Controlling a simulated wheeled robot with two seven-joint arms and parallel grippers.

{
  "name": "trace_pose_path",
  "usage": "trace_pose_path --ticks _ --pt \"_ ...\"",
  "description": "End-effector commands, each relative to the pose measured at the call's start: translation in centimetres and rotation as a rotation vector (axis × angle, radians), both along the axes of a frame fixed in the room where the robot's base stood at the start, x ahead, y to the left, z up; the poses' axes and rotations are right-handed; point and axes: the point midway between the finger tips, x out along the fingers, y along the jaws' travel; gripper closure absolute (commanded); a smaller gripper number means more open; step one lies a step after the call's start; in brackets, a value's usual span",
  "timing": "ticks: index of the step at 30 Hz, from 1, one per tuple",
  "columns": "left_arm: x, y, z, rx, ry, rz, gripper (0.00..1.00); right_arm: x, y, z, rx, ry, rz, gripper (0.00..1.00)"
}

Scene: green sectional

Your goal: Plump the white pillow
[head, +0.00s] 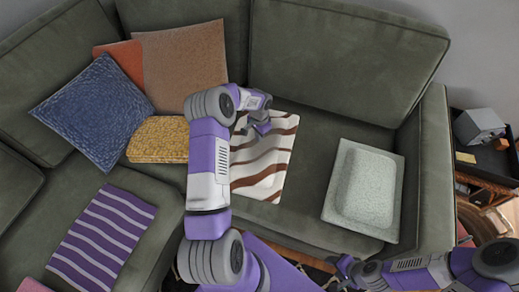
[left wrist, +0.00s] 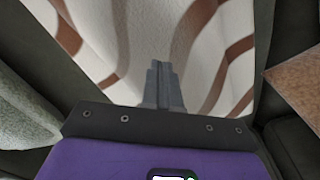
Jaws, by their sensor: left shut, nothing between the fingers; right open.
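A white pillow with wavy brown stripes (head: 262,165) lies on the middle seat of the green sofa and fills much of the left wrist view (left wrist: 130,50). A plain pale grey-white speckled pillow (head: 363,190) lies flat on the seat to its right; its edge shows in the left wrist view (left wrist: 22,115). My left gripper (head: 262,126) is over the striped pillow's upper part, its fingers (left wrist: 160,82) shut and empty. I cannot tell whether they touch the fabric. My left arm covers the striped pillow's left side. My right gripper (head: 345,268) is open and empty, low in front of the sofa.
A blue pillow (head: 93,112), a brown pillow (head: 185,62), an orange one (head: 125,58) and a yellow knitted one (head: 160,140) are at the left. A purple striped cloth (head: 103,238) lies on the left seat. A dark side table (head: 490,165) stands right of the armrest.

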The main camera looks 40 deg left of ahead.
Motion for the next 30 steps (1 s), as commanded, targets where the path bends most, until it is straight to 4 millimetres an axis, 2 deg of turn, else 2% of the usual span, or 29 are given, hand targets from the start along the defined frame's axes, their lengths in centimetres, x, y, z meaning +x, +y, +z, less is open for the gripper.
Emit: trace_pose_path --ticks 4,30 --pt "0.01 -0.01 -0.56 0.0 0.0 0.0 1.0 0.0 0.0 -0.41 0.0 0.0 0.0 0.49" --pt "-0.02 -0.09 -0.78 -0.002 0.0 0.0 1.0 0.0 0.0 -0.49 0.0 0.0 0.0 0.49"
